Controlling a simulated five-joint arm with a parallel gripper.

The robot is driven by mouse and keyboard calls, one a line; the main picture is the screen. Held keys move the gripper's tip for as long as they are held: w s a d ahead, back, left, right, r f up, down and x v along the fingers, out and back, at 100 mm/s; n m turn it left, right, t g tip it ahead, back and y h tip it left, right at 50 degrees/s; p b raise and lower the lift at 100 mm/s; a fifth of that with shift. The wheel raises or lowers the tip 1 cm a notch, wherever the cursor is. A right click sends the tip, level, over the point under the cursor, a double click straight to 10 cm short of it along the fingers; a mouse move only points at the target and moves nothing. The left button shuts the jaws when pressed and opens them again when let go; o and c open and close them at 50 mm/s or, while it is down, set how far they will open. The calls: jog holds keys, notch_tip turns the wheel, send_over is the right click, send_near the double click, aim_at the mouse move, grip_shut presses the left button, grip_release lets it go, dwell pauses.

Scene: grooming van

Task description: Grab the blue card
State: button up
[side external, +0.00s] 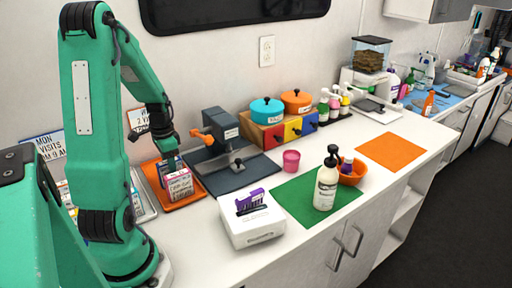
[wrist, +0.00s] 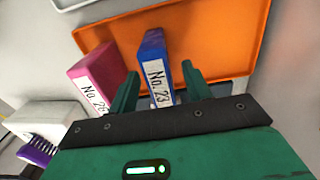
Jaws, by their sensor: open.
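The blue card (wrist: 152,52) is a thin upright block with a white label reading "No. 23", in the orange tray (wrist: 222,45). A pink card (wrist: 100,72), labelled "No. 26", stands to its left in the wrist view. My gripper (wrist: 160,72) is open, with one green finger on each side of the blue card; I cannot tell whether either touches it. In the side view my gripper (side external: 168,163) is low over the orange tray (side external: 189,203), behind the pink card (side external: 180,186). The blue card is mostly hidden there.
A dark clamp-like device with an orange handle (side external: 202,137) stands close right of the tray. A white box with a purple brush (side external: 252,224) is in front. A pink cup (side external: 291,160), a green mat (side external: 290,200) and a pump bottle (side external: 326,185) are farther right.

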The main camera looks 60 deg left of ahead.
jog(key=shift+f, duration=1.1)
jog(key=c, duration=1.1)
jog(key=shift+o, duration=0.2)
jog(key=shift+r, duration=0.1)
jog(key=shift+r, duration=4.95)
